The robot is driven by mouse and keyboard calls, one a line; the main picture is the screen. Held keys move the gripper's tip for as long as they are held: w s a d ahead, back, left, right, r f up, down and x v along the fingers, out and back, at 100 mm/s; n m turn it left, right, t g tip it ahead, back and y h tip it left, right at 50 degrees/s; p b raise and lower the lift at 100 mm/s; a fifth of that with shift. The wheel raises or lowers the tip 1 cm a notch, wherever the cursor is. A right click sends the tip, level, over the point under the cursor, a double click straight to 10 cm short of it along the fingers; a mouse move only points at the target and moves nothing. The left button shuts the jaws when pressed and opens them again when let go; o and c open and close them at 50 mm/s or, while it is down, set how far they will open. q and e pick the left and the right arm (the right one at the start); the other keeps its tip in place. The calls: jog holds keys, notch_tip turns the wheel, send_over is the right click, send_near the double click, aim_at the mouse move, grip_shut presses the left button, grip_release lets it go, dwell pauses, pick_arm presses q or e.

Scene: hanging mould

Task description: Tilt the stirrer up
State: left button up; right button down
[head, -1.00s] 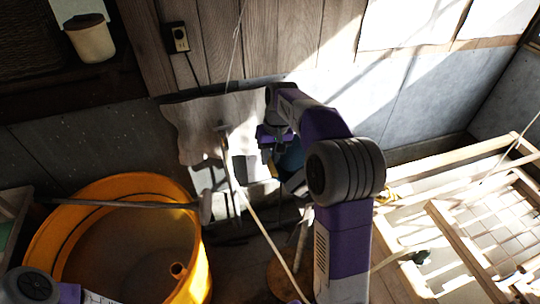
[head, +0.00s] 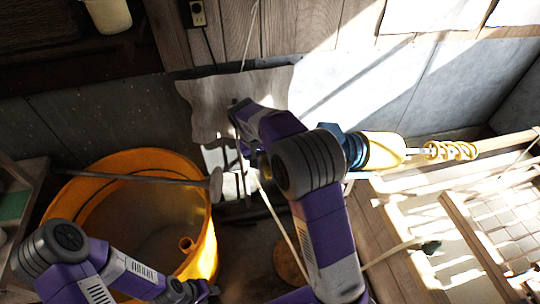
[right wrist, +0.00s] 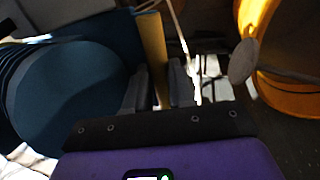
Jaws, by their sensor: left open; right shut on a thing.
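The stirrer (head: 385,150) has a blue motor body, a yellow section and a yellow spiral end (head: 450,150). In the head view it lies roughly level, spiral to the right, with part hidden behind my right arm. My right gripper (right wrist: 160,80) is shut on its yellow handle (right wrist: 152,45), with the blue body (right wrist: 75,85) to the left in the right wrist view. In the head view my right forearm mostly hides that gripper. My left gripper (head: 200,291) is open and empty at the bottom edge, beside the tub.
An orange tub (head: 205,245) stands at left, with a long rod (head: 130,177) ending in a disc (head: 216,185) across its top. A wooden frame (head: 475,245) lies at right, near the spiral. A wall with a socket (head: 198,14) is behind.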

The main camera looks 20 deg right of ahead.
jog(key=shift+s+a+f, duration=0.2)
jog(key=shift+a+f, duration=0.05)
jog(key=shift+f, duration=0.1)
jog(key=c, duration=1.4)
grip_release()
jog(key=o, duration=0.4)
jog(key=shift+w+a, duration=0.15)
jog(key=shift+o, duration=0.2)
jog(key=shift+r, duration=0.1)
jog(key=shift+r, duration=0.25)
jog(key=v, duration=0.7)
